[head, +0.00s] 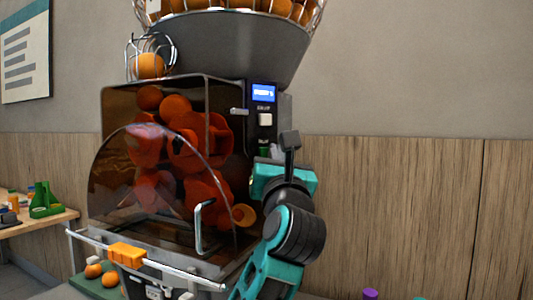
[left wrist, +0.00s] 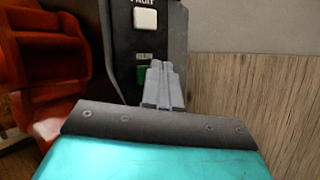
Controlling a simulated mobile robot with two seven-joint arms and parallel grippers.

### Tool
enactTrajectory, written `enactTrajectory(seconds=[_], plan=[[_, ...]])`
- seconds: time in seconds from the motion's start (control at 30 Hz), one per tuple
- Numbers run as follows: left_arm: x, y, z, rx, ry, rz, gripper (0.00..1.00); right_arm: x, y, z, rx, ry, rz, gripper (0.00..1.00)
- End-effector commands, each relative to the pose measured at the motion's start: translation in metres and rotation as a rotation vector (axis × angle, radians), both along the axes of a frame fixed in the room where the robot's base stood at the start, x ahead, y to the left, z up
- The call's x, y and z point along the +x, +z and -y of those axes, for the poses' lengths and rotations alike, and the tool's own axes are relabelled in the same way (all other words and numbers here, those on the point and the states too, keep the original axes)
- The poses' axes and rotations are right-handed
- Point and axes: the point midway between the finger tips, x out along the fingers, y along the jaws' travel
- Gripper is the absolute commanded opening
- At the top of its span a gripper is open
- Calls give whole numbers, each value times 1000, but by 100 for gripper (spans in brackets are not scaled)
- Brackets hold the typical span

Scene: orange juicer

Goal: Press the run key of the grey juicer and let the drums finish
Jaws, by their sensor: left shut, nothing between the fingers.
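The grey juicer (head: 275,130) stands against the wall, with a lit blue screen (head: 263,93) and a white key (head: 265,120) on its control panel. The green run key (left wrist: 142,75) shows below the white key in the left wrist view; in the head view only a bit of green (head: 264,152) shows. My left gripper (left wrist: 161,66) is shut and empty. Its fingertips are just right of the run key in the wrist view and overlap its edge; I cannot tell whether they touch it. Red-orange drums (head: 190,135) show behind the clear cover (head: 110,195). My right gripper is out of view.
A metal handle (head: 202,228) sticks out from the cover near my left arm. An orange-clipped bar (head: 127,254) runs along the juicer's front. Oranges fill the top basket (head: 320,15). A side table (head: 60,217) stands at left. The wood-panelled wall (head: 400,200) at right is clear.

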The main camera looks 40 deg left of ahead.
Motion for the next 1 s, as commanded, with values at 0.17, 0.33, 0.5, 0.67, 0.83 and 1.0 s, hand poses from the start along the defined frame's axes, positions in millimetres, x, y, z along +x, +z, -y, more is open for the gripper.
enactTrajectory(seconds=[0.17, 0.33, 0.5, 0.67, 0.83, 1.0], plan=[[0, 0, 0, -1, 0, -1, 0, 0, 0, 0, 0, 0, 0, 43], [1, 0, -2, -1, 0, -1, 0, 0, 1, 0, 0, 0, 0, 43], [1, 0, -4, -2, 1, -1, 0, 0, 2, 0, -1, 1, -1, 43], [2, 0, -7, -1, 2, -2, 0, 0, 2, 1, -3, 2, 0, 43], [2, 0, -9, -1, 3, -1, 0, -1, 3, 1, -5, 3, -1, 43], [3, 0, -12, -2, 5, -2, 0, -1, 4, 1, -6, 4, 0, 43]])
